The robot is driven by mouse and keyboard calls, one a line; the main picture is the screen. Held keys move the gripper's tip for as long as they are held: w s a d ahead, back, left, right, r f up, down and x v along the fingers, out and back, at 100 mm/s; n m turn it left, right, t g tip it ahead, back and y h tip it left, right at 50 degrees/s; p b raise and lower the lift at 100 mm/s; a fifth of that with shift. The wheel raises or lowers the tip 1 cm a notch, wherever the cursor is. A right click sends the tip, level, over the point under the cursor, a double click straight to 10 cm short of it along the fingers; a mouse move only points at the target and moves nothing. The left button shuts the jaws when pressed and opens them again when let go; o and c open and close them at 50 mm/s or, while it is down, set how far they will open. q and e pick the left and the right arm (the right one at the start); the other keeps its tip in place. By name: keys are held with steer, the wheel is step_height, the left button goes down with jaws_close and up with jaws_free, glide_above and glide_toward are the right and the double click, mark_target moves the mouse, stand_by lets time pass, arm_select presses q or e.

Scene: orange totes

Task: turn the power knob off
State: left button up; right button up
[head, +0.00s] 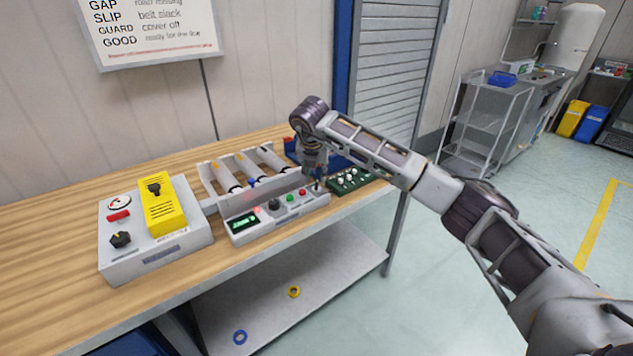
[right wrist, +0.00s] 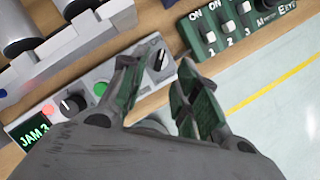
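A grey control panel (head: 258,225) sits near the table's front edge, with a green-lit display reading "JAM 3" (right wrist: 34,138) at its left end. It carries a black knob (head: 274,204), a green button (head: 290,198) and a red button (head: 302,191). At its right end, a knob with a dark pointer (right wrist: 160,59) shows in the right wrist view; I cannot read which knob is the power knob. My right gripper (right wrist: 159,66) is open over that end knob, which appears between the fingertips; contact cannot be told. My left gripper is not in view.
A green switch board (head: 350,180) stands right of the panel. A roller conveyor (head: 240,170) lies behind it. A grey box (head: 150,262) with a yellow cover (head: 163,205) and another black knob (head: 120,239) stands left. Bare tabletop lies at far left.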

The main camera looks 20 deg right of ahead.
mark_target(317, 183)
steer(key=shift+x, duration=2.65)
jaws_close()
